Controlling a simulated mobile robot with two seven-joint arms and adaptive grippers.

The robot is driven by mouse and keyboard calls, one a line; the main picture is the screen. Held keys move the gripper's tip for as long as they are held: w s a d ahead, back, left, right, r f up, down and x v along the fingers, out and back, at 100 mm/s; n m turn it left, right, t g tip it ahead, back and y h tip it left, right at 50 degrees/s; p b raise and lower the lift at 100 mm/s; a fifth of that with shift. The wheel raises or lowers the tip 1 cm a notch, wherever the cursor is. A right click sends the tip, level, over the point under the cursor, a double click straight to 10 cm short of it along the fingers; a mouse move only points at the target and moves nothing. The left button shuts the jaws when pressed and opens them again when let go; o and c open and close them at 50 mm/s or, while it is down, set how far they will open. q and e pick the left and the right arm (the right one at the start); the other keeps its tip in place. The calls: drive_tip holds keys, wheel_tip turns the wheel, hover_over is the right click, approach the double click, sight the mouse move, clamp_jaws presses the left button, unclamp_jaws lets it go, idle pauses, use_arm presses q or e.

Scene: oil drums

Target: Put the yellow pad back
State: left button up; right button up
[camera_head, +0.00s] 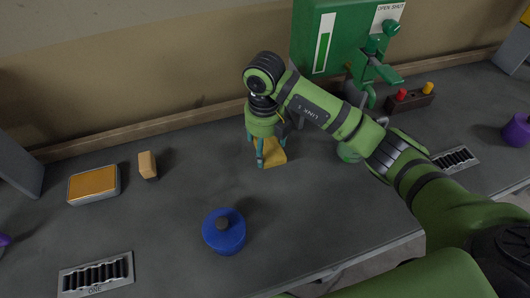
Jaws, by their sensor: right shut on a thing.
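My right gripper (269,151) points down at the bench near the back ledge, its arm reaching in from the right. It is shut on the yellow pad (272,157), a flat yellow piece low between its teal fingers. The gripper hides part of the pad, and I cannot tell whether the pad touches the bench. My left gripper is not in view.
On the grey bench (180,215) are an orange-topped box (93,185), a tan block (148,165) and a blue round container (224,232). A green machine (335,40) stands behind. Right are a red-and-yellow peg rack (410,97), a vent (455,160) and a purple object (517,130).

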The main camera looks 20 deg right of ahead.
sight(264, 155)
wheel_tip(264, 155, down, 4)
drive_tip(key=shift+r+p, duration=0.15)
drive_tip(key=shift+p, duration=0.3)
drive_tip(key=shift+f, duration=0.25)
drive_tip(key=shift+f, duration=0.1)
drive_tip(key=o, duration=1)
